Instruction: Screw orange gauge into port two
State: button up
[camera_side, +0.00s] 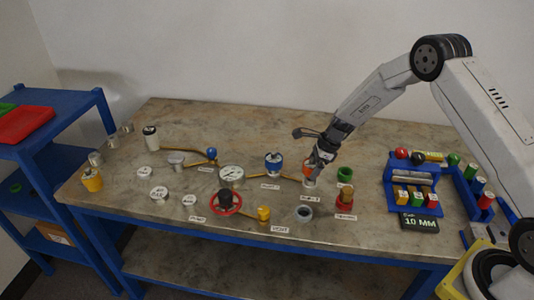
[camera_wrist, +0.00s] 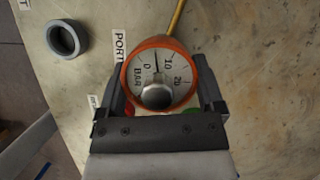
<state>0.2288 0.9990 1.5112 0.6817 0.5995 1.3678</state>
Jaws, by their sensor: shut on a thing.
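The orange gauge (camera_wrist: 157,60) has a white dial marked BAR with 0, 10 and 20. It sits between the two fingers of my gripper (camera_wrist: 160,85), which is shut on its orange rim. In the side view my gripper (camera_side: 313,164) points down over the table, with the orange gauge (camera_side: 307,169) partly hidden by the fingers. A pale fitting (camera_side: 309,183) shows directly beneath the gauge; whether the two touch or are threaded together I cannot tell. A PORT label (camera_wrist: 120,47) lies beside the gauge, its number hidden.
A grey ring (camera_wrist: 63,38) lies near the label. A blue rack (camera_side: 388,185) is further right. Brass pipes run between fittings.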

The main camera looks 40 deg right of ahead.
jog(key=shift+f, duration=0.9)
dwell(0.5)
jog(key=m+t+h, duration=0.1)
jog(key=m, duration=0.5)
jog(key=m+h, duration=0.1)
jog(key=m, duration=0.1)
jog(key=shift+m+t+h, duration=0.3)
jog(key=shift+t, duration=0.1)
jog(key=o, duration=1.2)
jog(key=shift+o, duration=0.2)
jog(key=shift+s+a, duration=0.1)
jog(key=shift+r, duration=0.1)
jog(key=v, duration=0.7)
jog(key=shift+r, duration=0.25)
